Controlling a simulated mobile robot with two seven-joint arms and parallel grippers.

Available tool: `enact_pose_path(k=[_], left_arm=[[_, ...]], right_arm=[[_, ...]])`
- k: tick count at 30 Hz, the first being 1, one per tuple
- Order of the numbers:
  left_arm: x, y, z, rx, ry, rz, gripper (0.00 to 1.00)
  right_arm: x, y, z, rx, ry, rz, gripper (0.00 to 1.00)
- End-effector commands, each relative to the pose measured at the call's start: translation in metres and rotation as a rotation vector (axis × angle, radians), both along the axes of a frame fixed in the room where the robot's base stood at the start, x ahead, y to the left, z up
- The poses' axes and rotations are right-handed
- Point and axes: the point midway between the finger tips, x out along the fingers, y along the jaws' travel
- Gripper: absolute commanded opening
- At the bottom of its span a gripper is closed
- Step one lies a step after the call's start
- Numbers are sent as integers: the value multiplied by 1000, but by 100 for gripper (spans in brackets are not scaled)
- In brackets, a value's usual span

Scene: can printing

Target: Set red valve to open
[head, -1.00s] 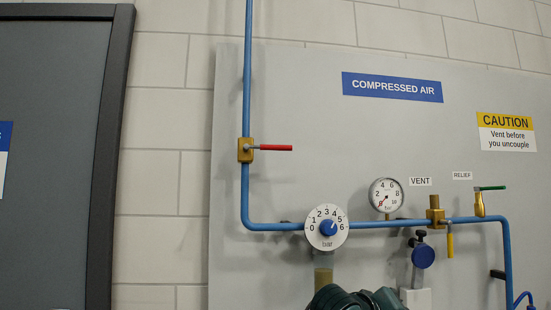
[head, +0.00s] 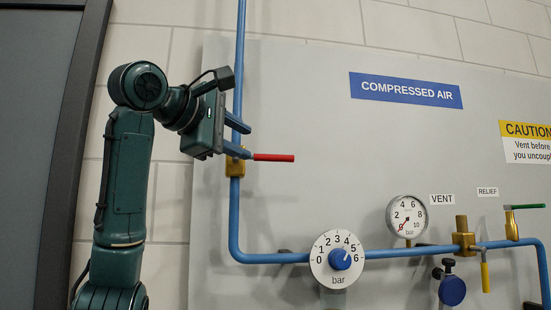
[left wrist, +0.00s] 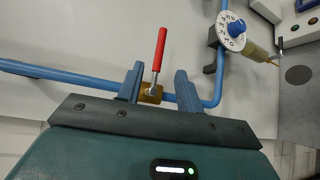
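The red valve's lever (head: 273,158) sticks out sideways to the right, across the upright blue pipe, from its brass body (head: 235,167). In the left wrist view the red lever (left wrist: 160,48) points away from my gripper, with the brass body (left wrist: 151,94) between the fingers. My left gripper (head: 243,139) is at the valve from the upper left, its two blue fingers apart. In the left wrist view the left gripper (left wrist: 157,82) is open, with gaps on both sides of the lever's base. My right gripper is not in view.
A blue pipe (head: 234,215) runs down the grey panel, then right to a dial regulator (head: 338,259), a pressure gauge (head: 407,217), a yellow-handled vent valve (head: 485,276) and a green-handled relief valve (head: 528,206). A dark door frame (head: 78,140) stands at left.

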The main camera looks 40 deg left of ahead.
Motion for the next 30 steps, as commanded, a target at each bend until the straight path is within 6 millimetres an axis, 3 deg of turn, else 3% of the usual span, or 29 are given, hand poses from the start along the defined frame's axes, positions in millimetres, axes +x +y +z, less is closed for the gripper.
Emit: enact_pose_path(k=[9,15,21,30], left_arm=[[67,7,-8,1,5,2,36],[98,11,-12,1,1,2,36],[112,12,-15,1,-1,1,36],[114,12,-16,2,-1,1,35]], right_arm=[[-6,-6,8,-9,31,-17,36],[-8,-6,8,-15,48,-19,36],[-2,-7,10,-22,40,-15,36],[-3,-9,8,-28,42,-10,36]])
